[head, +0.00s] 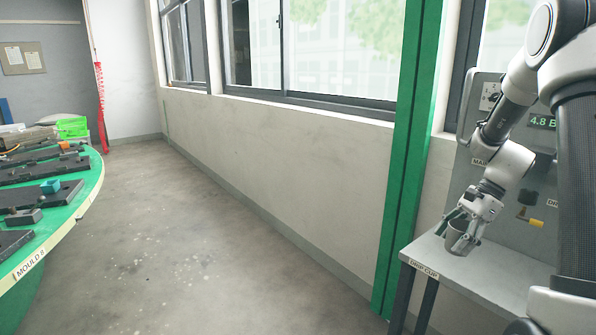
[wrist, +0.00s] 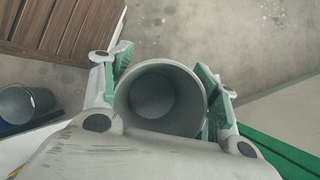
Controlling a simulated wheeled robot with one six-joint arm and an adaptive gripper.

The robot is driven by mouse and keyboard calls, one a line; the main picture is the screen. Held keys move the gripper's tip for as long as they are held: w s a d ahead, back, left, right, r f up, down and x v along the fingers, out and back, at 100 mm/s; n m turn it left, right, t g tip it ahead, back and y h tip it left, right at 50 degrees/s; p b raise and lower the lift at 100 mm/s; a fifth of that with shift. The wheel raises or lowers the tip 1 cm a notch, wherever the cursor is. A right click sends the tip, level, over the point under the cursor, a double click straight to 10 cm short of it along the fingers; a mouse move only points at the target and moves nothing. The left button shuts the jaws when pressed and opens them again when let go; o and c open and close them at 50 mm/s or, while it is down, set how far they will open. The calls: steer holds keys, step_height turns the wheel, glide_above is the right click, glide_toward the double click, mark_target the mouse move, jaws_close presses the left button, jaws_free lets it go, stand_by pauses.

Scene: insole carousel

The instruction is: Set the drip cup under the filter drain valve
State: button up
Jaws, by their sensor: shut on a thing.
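The drip cup (head: 461,238) is a grey, open-topped cup near the left end of the grey shelf labelled DRIP CUP (head: 480,270). My gripper (head: 467,220) is shut on it from above. In the wrist view the cup (wrist: 160,95) is between the two green-padded fingers (wrist: 162,88) and looks empty. I cannot tell whether its base touches the shelf. A valve with a yellow handle (head: 530,220) sits on the grey panel to the right of the cup. Its label is partly hidden by my arm, so I cannot confirm it is the drain valve.
The grey panel (head: 460,185) with a green 4.8 display (head: 543,122) rises behind the shelf. A green post (head: 405,160) stands left of it. A round green table (head: 75,215) with dark moulds is at the far left. The floor (head: 200,240) between is clear.

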steer(key=n, duration=0.1)
steer(key=n+g, duration=0.1)
steer(key=n, duration=0.1)
steer(key=shift+w+a+f+g, duration=0.15)
steer(key=shift+w+f+g, duration=0.1)
steer(key=shift+f+g, duration=0.1)
steer(key=n, duration=0.2)
steer(key=f+n+g+h, duration=0.1)
steer(key=n, duration=0.1)
steer(key=w+a+f+n+g+h, duration=0.1)
steer(key=n, duration=0.1)
steer(key=shift+w, duration=0.1)
steer(key=shift+c, duration=0.4)
steer(key=f+n+h, duration=0.1)
steer(key=w+a+f+n+g+h, duration=0.1)
steer(key=n, duration=0.1)
steer(key=w+a+f+n, duration=0.1)
steer(key=n, duration=0.1)
steer(key=shift+w+a+f+h, duration=0.1)
steer(key=shift+a+h, duration=0.15)
steer(key=shift+h, duration=0.15)
steer(key=a+f+n, duration=0.1)
steer(key=a, duration=0.1)
steer(key=a+f, duration=0.2)
steer(key=a, duration=0.1)
steer(key=a+f+n+h, duration=0.1)
steer(key=a+f, duration=0.1)
steer(key=shift+w+a+f+n+g, duration=0.1)
steer(key=shift+w+a+n+g, duration=0.05)
steer(key=shift+w+n+g, duration=0.15)
